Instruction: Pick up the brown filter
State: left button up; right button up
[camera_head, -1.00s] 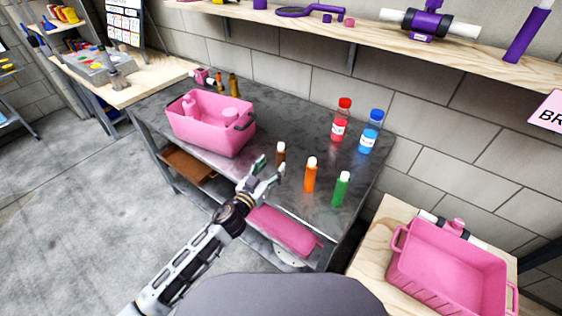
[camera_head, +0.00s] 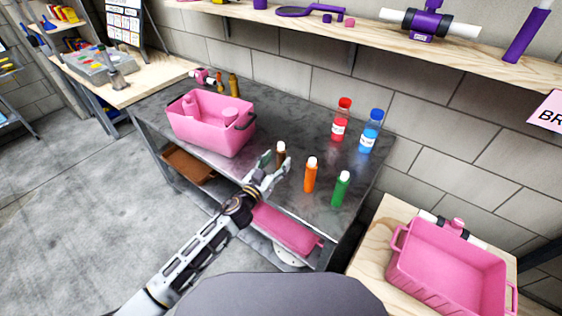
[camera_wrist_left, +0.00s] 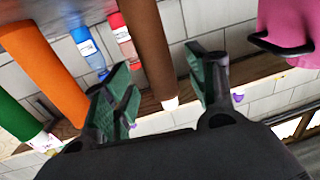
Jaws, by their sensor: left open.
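The brown filter (camera_head: 280,155) is a slim dark brown cylinder with a white top. It stands upright on the dark metal table (camera_head: 300,130), left of the orange filter (camera_head: 310,175). My left gripper (camera_head: 268,174) is open at the table's front edge, just in front of the brown filter, and partly overlaps its lower part. In the left wrist view the brown filter (camera_wrist_left: 151,50) shows between and beyond the two green-padded fingers of the gripper (camera_wrist_left: 165,90). I cannot tell whether the fingers touch it. My right gripper is not in view.
A green filter (camera_head: 341,188) stands right of the orange one. Red (camera_head: 341,120) and blue (camera_head: 370,132) bottles stand behind. A pink bin (camera_head: 208,135) holding pink items stands at the left. Another pink bin (camera_head: 450,270) is on the wooden table at right.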

aim_at(278, 160)
pick_arm(q)
jog(key=shift+x, duration=1.9)
jog(key=shift+f, duration=0.15)
jog(key=c, duration=1.1)
